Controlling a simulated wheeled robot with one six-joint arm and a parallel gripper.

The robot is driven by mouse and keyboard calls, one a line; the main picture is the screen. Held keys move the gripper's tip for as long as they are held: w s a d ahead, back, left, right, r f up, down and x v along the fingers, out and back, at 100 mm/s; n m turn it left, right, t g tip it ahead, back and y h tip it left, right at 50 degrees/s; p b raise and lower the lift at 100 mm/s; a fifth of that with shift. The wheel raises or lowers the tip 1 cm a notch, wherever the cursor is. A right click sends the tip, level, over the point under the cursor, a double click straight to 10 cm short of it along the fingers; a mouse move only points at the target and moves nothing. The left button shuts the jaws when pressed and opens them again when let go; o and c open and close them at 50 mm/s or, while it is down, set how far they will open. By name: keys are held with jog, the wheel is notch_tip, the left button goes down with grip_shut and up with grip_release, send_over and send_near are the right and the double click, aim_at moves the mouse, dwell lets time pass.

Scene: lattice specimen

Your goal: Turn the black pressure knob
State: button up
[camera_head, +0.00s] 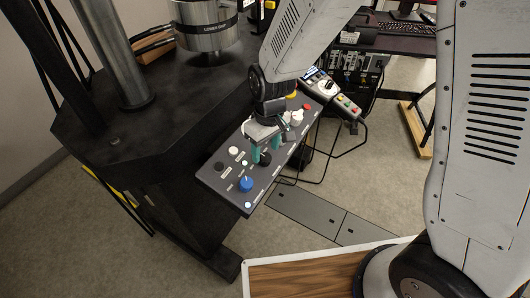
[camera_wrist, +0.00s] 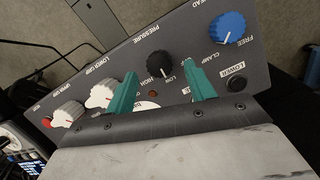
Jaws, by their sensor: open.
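The black pressure knob (camera_wrist: 159,66) sits on the dark control panel (camera_wrist: 190,38) under the "PRESSURE" label, with "LOW" and "HIGH" marks beside it. A white line shows on its side. It also shows in the head view (camera_head: 264,159), partly hidden by the fingers. My gripper (camera_wrist: 161,75) is open, its two teal fingers on either side of the knob with gaps visible at both sides in the wrist view. In the head view my gripper (camera_head: 266,149) hangs over the middle of the panel. I cannot tell how far the tips stand from the panel face.
On the panel, a blue knob (camera_wrist: 227,27) and a black button (camera_wrist: 236,84) are to the right. White knobs (camera_wrist: 69,113) and a red button (camera_wrist: 46,122) are to the left. A pendant (camera_head: 332,93) with a cable sits beyond the panel. The black machine (camera_head: 175,100) stands to the left.

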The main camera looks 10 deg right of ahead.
jog(key=shift+f, duration=1.25)
jog(key=c, duration=1)
jog(key=shift+m, duration=0.3)
jog(key=m+y, duration=0.1)
jog(key=m, duration=0.3)
jog(key=shift+d+g, duration=0.1)
jog(key=shift+g, duration=0.2)
jog(key=m+y, duration=0.1)
jog(key=m, duration=0.4)
jog(key=shift+w+d, duration=0.1)
